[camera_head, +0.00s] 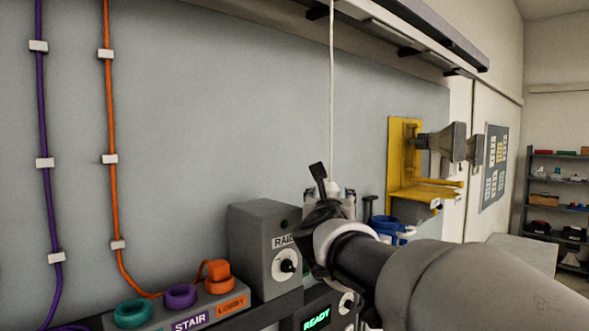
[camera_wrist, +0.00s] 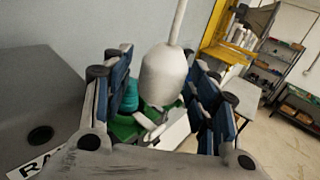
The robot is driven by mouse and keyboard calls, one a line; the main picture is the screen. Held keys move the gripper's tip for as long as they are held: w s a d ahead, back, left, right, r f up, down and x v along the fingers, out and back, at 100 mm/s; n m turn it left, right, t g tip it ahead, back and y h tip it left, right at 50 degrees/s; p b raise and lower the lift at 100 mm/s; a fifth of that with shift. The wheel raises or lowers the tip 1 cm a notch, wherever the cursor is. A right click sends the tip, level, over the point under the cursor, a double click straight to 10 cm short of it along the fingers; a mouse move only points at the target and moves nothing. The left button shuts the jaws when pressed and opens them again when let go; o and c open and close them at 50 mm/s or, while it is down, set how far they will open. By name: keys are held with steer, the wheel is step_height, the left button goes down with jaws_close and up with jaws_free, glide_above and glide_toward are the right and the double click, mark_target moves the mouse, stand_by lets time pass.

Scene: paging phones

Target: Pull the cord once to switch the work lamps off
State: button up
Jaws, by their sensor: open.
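A thin white cord (camera_head: 331,95) hangs straight down in front of the grey wall panel, from near the dark overhead fixture (camera_head: 440,32). The cord also shows in the wrist view (camera_wrist: 178,22), where a white rounded pull knob (camera_wrist: 163,76) is at its lower end. My gripper (camera_head: 333,192) is at the cord's lower end. In the wrist view my gripper (camera_wrist: 160,85) is open, with one blue-padded finger on each side of the knob. Gaps show between knob and fingers, so it is not gripped. I cannot tell whether the lamps are lit.
A grey speaker box (camera_head: 262,245) stands left of my gripper. Teal, purple and orange rings sit on a labelled box (camera_head: 205,308) at lower left. A yellow bracket (camera_head: 404,160) with grey horns (camera_head: 447,145) is at right. Shelves (camera_head: 560,195) stand far right.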

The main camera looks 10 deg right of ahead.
steer(key=shift+s, duration=0.1)
stand_by(0.4)
steer(key=b+v, duration=0.1)
steer(key=v, duration=1)
stand_by(0.6)
steer(key=s+a+f+n+g+y+b, duration=0.2)
steer(key=s+f+n+y+b, duration=0.15)
steer(key=f+n, duration=0.5)
steer(key=s+a+f+n+g+y+b, duration=0.1)
steer(key=s+a+f+n+y+b, duration=0.25)
steer(key=f+n, duration=0.5)
steer(key=s+a+f+n+g+y+b, duration=0.1)
steer(key=s+f+n+g+b, duration=0.1)
steer(key=s+f+n+b, duration=0.45)
steer(key=s+d+f+n+g+h+b, duration=0.1)
steer(key=s+d+f+n+g+b, duration=0.2)
steer(key=s+f+n, duration=0.4)
steer(key=s+d+f+n+g+h+b, duration=0.2)
steer(key=s+f+n, duration=0.6)
steer(key=f, duration=1.2)
steer(key=s+d+g+b, duration=0.1)
steer(key=d+g, duration=0.1)
steer(key=d, duration=0.1)
steer(key=shift+s+f+g+h, duration=0.25)
steer(key=shift+f+g+h, duration=0.05)
